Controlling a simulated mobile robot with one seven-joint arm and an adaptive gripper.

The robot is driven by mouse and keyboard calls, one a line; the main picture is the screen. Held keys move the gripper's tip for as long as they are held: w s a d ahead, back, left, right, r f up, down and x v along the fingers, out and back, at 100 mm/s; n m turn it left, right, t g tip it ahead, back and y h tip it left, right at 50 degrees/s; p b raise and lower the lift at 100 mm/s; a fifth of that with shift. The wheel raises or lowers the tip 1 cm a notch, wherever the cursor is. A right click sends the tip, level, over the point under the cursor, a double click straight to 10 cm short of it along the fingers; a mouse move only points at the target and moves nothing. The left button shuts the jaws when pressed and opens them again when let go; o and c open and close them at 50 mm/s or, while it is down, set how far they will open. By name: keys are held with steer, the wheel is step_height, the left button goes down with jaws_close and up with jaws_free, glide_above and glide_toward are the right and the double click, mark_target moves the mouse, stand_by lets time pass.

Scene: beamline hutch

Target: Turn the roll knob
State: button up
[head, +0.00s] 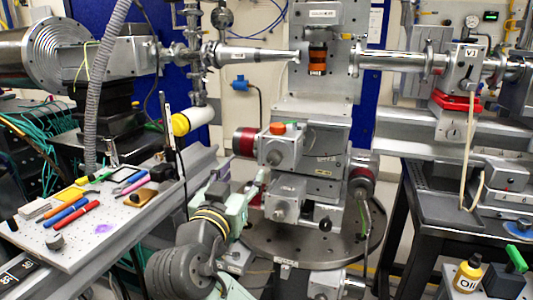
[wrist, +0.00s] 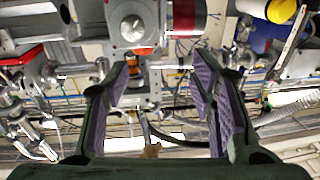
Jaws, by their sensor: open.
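A stage stack stands in the middle of the head view. Its upper grey box (head: 287,150) carries a round grey knob (head: 274,157) on its front and an orange-red cap on top (head: 278,128). A lower box has another round knob (head: 279,215), and a small black knob (head: 325,224) sits beside it. No readable label shows which one is the roll knob. My gripper (head: 243,175) is open in front of the stack, at its left. In the wrist view, my open gripper (wrist: 160,78) has nothing between its pads; a round knob (wrist: 132,28) shows beyond the fingertips.
A red-banded motor (head: 245,141) juts left from the stack, close to my gripper. A breadboard table (head: 125,235) with pens and small tools lies at left. A black-framed bench (head: 440,215), an oil bottle (head: 467,275) and a green-handled tool (head: 516,258) are at right.

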mark_target(273, 159)
steer(key=shift+m+g+h, duration=0.5)
steer(key=shift+m+h, duration=0.3)
steer(key=shift+h, duration=0.1)
steer(key=w+d, duration=0.2)
steer(key=w, duration=0.1)
steer(key=w+d+p, duration=0.1)
steer(key=w+d, duration=0.1)
steer(key=w, duration=0.2)
steer(key=w+d+f+p, duration=0.1)
steer(key=w+d, duration=0.1)
steer(key=w, duration=0.1)
steer(key=shift+w+d, duration=0.2)
steer(key=shift+w, duration=0.05)
steer(key=c, duration=1.1)
steer(key=shift+n, duration=0.6)
steer(key=shift+c, duration=0.2)
